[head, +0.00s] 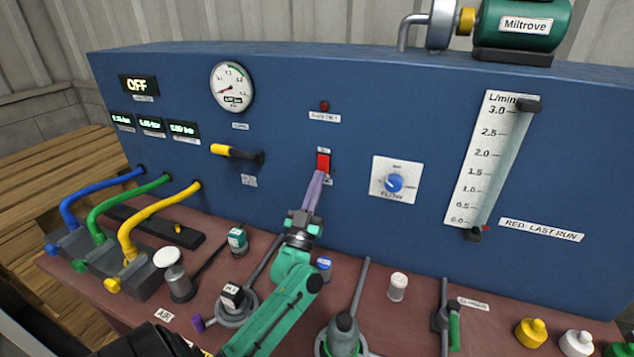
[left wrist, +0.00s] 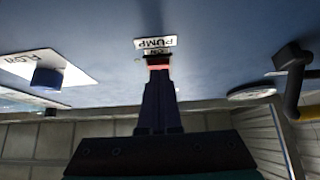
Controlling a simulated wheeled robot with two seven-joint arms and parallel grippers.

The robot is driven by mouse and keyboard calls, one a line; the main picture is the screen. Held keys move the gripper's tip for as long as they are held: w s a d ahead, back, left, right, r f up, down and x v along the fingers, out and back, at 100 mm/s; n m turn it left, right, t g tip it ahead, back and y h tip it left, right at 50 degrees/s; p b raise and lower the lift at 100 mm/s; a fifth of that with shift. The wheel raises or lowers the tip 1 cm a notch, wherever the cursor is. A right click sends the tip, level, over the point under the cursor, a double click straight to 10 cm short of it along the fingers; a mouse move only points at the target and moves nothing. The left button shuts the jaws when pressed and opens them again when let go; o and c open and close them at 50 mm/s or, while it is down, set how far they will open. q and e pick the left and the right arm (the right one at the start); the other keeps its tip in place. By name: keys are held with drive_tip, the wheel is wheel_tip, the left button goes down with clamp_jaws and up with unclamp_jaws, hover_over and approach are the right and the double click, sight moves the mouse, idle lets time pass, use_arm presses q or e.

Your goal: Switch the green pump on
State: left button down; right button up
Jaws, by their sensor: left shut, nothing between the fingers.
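The green pump (head: 518,24), labelled Miltrove, sits on top of the blue panel at the upper right of the head view. A red switch (head: 323,161) is on the middle of the panel. In the left wrist view a reddish part of the switch (left wrist: 158,66) shows by the fingertips, with labels reading PUMP and ON. My left gripper (head: 318,178) is shut and empty, its fingertips at the lower part of the switch; I cannot tell whether they touch it. The fingers also show in the left wrist view (left wrist: 157,80). My right gripper is not in view.
A display (head: 138,85) reads OFF. A yellow-handled lever (head: 236,153) and a blue knob (head: 395,182) flank the switch. A flow gauge (head: 492,160) stands to the right. Blue, green and yellow hoses (head: 150,222), stands and bottles crowd the reddish bench (head: 400,325).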

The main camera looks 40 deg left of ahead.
use_arm(q)
drive_tip(key=b, duration=0.1)
drive_tip(key=t+b, duration=0.1)
drive_tip(key=b, duration=0.1)
drive_tip(key=shift+w+a+f, duration=0.1)
drive_tip(key=shift+w+f, duration=0.05)
drive_tip(key=shift+w, duration=0.2)
drive_tip(key=b+v, duration=0.3)
drive_tip(key=v, duration=0.4)
drive_tip(key=shift+f, duration=0.25)
drive_tip(key=shift+s, duration=0.1)
